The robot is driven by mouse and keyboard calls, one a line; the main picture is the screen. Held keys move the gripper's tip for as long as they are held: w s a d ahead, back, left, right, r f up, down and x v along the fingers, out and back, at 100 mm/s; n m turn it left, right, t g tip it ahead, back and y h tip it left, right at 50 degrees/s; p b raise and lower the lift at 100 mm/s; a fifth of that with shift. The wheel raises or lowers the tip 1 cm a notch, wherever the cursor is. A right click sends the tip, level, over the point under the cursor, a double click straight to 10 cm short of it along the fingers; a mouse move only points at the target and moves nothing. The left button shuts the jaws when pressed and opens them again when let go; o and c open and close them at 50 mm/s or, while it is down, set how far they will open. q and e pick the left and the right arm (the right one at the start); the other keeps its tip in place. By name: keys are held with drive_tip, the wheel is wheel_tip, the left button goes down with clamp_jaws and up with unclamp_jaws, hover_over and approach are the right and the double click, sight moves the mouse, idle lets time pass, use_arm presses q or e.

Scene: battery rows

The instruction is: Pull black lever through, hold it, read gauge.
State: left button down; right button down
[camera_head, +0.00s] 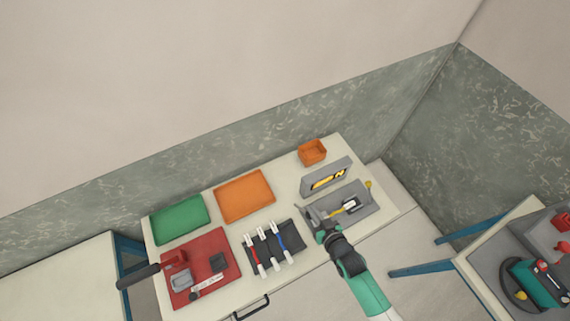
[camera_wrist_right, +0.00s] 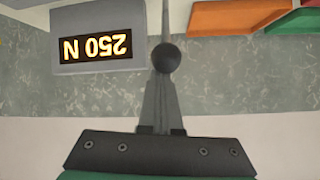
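The black ball knob (camera_wrist_right: 166,60) of the lever sits at the fingertips of my right gripper (camera_wrist_right: 161,75) in the right wrist view. The fingers are close together, shut at the knob; the lever's shaft is mostly hidden. In the head view my right gripper (camera_head: 324,235) is at the front left end of a grey fixture (camera_head: 360,213) holding a yellow and white part (camera_head: 350,206). The gauge (camera_head: 318,172) stands behind this fixture. Its lit display (camera_wrist_right: 96,46) reads 250 N, upside down in the wrist view. My left gripper is not in view.
A red plate (camera_head: 222,244) with a black-handled tool (camera_head: 138,276) is at the left. A dark mat (camera_head: 284,241) holds three cable pieces. Green (camera_head: 179,219) and orange (camera_head: 244,195) trays and an orange bin (camera_head: 312,151) line the back. Another bench (camera_head: 480,262) stands right.

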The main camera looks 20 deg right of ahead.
drive_tip(key=shift+s+f, duration=0.25)
drive_tip(key=shift+f, duration=0.1)
wheel_tip(320, 180, up, 4)
drive_tip(key=w+p, duration=0.2)
drive_tip(key=p+v, duration=0.1)
drive_tip(key=v, duration=0.7)
drive_tip(key=shift+s+d, duration=0.3)
drive_tip(key=shift+s, duration=0.15)
drive_tip(key=shift+f, duration=0.1)
